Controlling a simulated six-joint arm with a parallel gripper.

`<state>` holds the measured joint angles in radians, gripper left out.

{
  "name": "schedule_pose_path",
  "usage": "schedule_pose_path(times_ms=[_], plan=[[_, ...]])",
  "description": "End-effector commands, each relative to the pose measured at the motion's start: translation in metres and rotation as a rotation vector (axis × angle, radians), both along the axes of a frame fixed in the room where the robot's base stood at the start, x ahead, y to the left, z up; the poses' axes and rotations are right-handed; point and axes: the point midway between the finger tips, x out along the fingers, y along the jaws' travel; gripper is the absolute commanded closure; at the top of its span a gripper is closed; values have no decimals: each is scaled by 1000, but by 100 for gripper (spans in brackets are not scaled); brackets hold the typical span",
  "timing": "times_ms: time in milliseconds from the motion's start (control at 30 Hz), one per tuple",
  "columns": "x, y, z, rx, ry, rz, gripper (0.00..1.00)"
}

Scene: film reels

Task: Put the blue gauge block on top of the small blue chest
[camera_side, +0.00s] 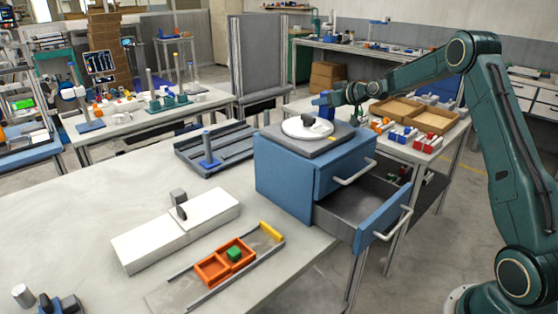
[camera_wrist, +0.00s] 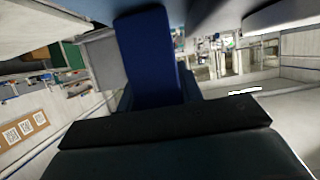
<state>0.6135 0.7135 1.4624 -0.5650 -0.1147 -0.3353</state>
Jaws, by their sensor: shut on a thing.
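The small blue chest (camera_side: 285,180) stands at the table's right end with its lower drawer (camera_side: 368,228) pulled open. Its grey top (camera_side: 340,139) carries a white disc (camera_side: 296,128) with a dark piece on it. My gripper (camera_side: 333,99) is shut on the blue gauge block (camera_side: 325,106) and holds it upright. In the side view the block appears just behind the disc; its exact height and distance from the chest top are hard to tell. In the wrist view the block (camera_wrist: 150,60) stands tall beyond a black finger pad; its lower end is hidden.
An orange tray with a green cube (camera_side: 234,253), a white box (camera_side: 176,228) and a grey rack with a blue post (camera_side: 208,150) lie on the table. Wooden trays and small coloured parts (camera_side: 402,134) sit on the bench behind the chest. The table's left part is mostly clear.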

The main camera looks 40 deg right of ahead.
Motion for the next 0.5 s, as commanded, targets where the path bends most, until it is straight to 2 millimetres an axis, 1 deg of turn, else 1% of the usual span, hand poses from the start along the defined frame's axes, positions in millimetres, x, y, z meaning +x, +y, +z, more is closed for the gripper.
schedule_pose_path(times_ms=[200, 333, 367, 400, 467, 500], plan=[[0, 0, 1, -1, -2, 0, 95], [0, 0, -2, 0, -2, 0, 95], [0, 0, -3, 0, 0, 0, 62], [0, 0, -2, 0, -1, 0, 54], [0, 0, -2, 0, -1, 0, 42], [0, 0, -2, 0, -1, 0, 42]])
